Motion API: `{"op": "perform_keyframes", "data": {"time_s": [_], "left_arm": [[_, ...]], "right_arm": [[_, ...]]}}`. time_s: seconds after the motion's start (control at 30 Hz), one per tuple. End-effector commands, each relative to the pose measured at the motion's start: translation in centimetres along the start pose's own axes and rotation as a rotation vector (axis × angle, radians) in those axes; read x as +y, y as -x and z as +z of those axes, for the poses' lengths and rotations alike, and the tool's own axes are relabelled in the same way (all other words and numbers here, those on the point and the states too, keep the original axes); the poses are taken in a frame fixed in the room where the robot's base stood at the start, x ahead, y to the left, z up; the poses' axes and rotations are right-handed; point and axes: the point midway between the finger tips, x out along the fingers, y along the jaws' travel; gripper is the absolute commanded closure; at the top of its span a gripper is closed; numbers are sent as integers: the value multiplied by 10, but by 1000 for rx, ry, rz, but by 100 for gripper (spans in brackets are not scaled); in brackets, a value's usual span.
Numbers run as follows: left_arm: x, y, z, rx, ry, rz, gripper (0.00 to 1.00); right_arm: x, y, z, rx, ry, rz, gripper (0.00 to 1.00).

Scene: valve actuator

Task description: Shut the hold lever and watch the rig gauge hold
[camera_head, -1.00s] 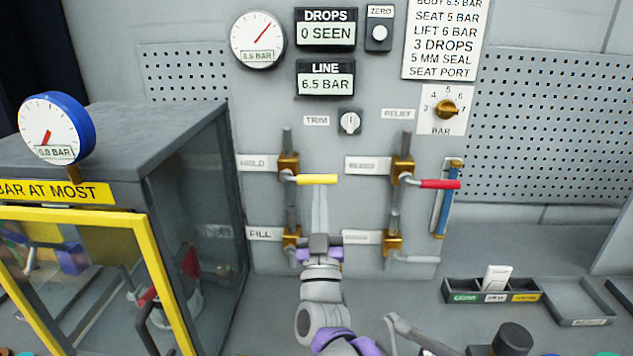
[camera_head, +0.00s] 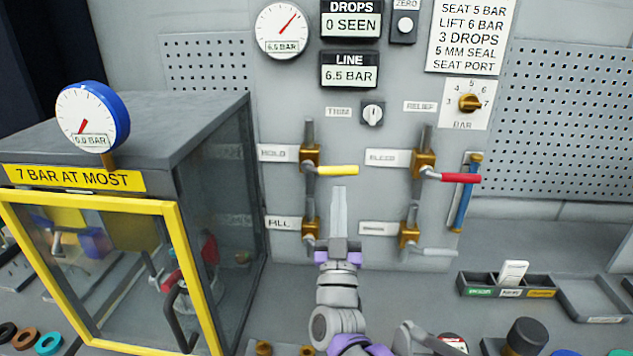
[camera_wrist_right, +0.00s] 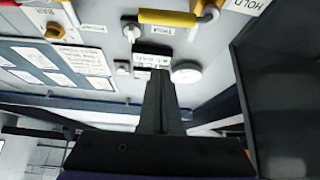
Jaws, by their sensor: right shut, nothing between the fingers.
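The hold lever has a yellow handle (camera_head: 338,170) that points right, across its vertical pipe, beside the HOLD label (camera_head: 278,153). The handle also shows at the top of the wrist view (camera_wrist_right: 168,18). My right gripper (camera_head: 339,192) is shut and empty, its fingers pointing up just below the yellow handle; they look apart from it. The shut fingers also show in the wrist view (camera_wrist_right: 160,80). The blue-rimmed rig gauge (camera_head: 86,118) stands on the enclosure, its needle low left; its small readout seems to say 0.0 bar. My left gripper is out of view.
The red bleed lever (camera_head: 460,178) is right of the hold lever. The fill valve (camera_head: 309,226) is below left. The line display (camera_head: 350,74) reads 6.5 bar. The yellow-framed enclosure (camera_head: 176,250) stands left. A parts tray (camera_head: 508,286) lies right.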

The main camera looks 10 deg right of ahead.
Motion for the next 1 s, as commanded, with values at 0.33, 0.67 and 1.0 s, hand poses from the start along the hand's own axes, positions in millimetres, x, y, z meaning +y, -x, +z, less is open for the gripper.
{"op": "perform_keyframes", "data": {"time_s": [0.33,0.67,1.0], "left_arm": [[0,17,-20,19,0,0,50],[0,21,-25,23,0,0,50],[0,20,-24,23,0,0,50]], "right_arm": [[0,-69,-3,3,1,1,100],[-1,-86,27,0,0,-1,100],[-1,-81,38,0,0,-2,100]]}}
